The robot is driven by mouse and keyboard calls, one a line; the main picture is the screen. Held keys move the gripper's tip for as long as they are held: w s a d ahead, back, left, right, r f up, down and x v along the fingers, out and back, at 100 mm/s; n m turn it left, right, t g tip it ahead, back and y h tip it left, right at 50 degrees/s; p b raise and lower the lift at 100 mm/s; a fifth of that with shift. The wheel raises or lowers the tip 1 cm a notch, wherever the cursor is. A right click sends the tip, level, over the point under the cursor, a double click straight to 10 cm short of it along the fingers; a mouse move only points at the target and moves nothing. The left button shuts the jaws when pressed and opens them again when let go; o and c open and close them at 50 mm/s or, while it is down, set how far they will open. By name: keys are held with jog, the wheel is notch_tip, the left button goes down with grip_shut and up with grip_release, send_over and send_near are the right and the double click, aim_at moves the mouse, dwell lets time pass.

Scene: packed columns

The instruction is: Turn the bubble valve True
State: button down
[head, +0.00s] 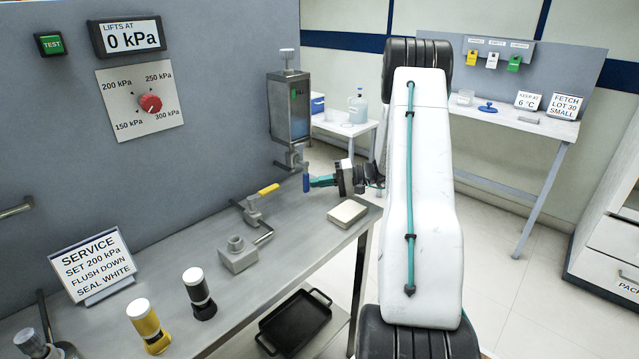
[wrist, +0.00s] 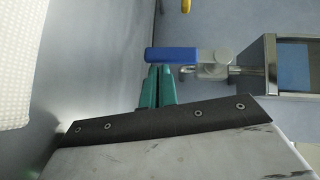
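The valve's blue lever handle (head: 306,184) hangs down from the metal fitting under the grey reservoir (head: 289,108) in the head view. In the wrist view the blue lever (wrist: 172,55) lies crosswise, joined at its right end to the fitting (wrist: 215,60). My gripper (head: 312,182) reaches from the right, its teal fingertips right at the lever. In the wrist view the two fingers (wrist: 159,70) are together with almost no gap, and their tips end at the lever's edge. The lever is not between them. I cannot tell whether they touch it.
A yellow-handled valve (head: 268,189) stands on the bench to the left, near a metal block (head: 238,255). A pale pad (head: 347,212) lies below my gripper. A red-knob dial (head: 150,103) and a display reading 0 kPa (head: 132,36) are on the wall panel.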

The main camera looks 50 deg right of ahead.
jog(key=shift+d, duration=0.25)
jog(key=d, duration=0.2)
jog(key=s+d, duration=0.1)
jog(key=d, duration=0.2)
jog(key=f+v, duration=0.1)
jog(key=v, duration=0.7)
jog(key=shift+s+f, duration=0.15)
jog(key=shift+s, duration=0.05)
